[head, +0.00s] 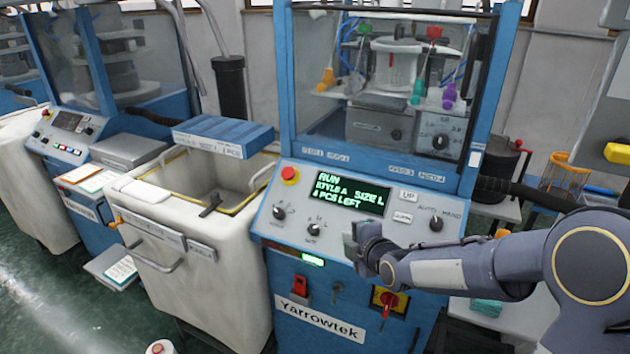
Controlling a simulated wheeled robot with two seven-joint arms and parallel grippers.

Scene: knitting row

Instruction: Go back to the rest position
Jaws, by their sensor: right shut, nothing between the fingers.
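My right gripper (352,240) shows in the head view in front of the control panel of the blue knitting machine (385,90). Its arm comes in from the right. The gripper is shut and holds nothing. It is close to the panel, below the lit display (348,193), which reads RUN, STYLE A, SIZE L and a count of pieces left. I cannot tell whether it touches the panel. My left gripper is not in view.
A white bin (205,285) with an open top stands left of the machine. Knobs and a red button (290,174) stick out of the panel. Another blue machine (70,130) stands at the far left. A wire basket (566,175) is at the right. Green floor (50,290) shows at lower left.

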